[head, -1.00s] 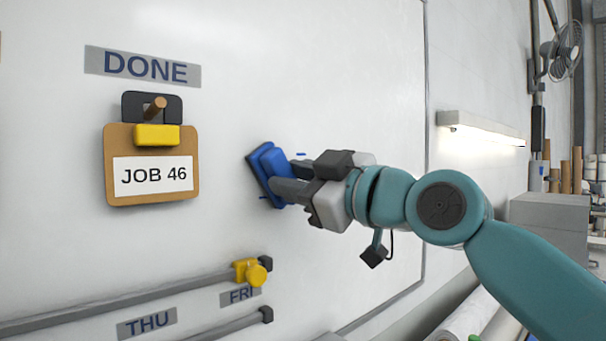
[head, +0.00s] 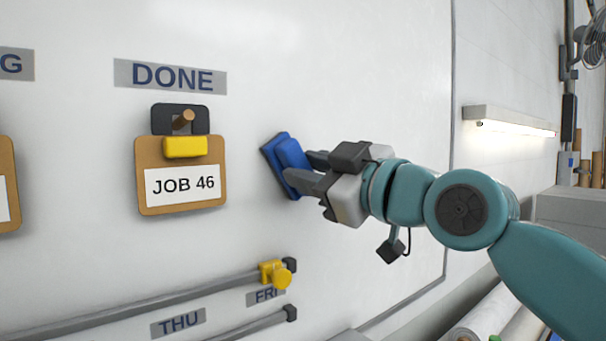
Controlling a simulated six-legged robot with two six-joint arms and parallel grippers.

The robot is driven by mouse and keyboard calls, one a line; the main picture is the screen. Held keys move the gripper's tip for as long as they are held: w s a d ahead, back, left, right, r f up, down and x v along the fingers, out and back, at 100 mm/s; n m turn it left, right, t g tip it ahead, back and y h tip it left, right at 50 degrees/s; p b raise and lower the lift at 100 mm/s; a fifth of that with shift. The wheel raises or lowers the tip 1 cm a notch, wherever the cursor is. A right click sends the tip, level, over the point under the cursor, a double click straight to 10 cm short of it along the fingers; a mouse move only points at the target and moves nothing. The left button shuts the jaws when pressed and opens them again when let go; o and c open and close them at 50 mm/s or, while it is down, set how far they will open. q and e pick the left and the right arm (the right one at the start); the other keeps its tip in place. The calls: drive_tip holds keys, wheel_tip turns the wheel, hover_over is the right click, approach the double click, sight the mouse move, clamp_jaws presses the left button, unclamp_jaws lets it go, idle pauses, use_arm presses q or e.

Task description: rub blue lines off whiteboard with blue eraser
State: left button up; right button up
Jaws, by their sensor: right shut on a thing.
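The whiteboard (head: 330,60) fills most of the head view. My right gripper (head: 306,171) is shut on the blue eraser (head: 287,163), whose dark face is turned to the board. The eraser is tilted and looks to be at or very near the board; I cannot tell if it touches. No blue line shows on the visible board; the part behind the eraser and gripper is hidden. My left gripper is not in view.
A JOB 46 clipboard (head: 181,185) hangs on a peg under the DONE label (head: 171,77), left of the eraser. Rails with a yellow slider (head: 276,273) stick out below. A lit lamp (head: 510,122) is on the wall at right. The board above the eraser is clear.

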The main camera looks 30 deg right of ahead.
drive_tip(key=w+d+b, duration=0.1)
drive_tip(key=d+b, duration=0.1)
drive_tip(key=d, duration=1)
drive_tip(key=shift+b, duration=0.4)
idle(0.3)
drive_tip(key=shift+s, duration=0.1)
drive_tip(key=s+b, duration=0.1)
drive_tip(key=s, duration=0.2)
drive_tip(key=s+b, duration=0.1)
drive_tip(key=s, duration=0.2)
drive_tip(key=shift+d, duration=0.2)
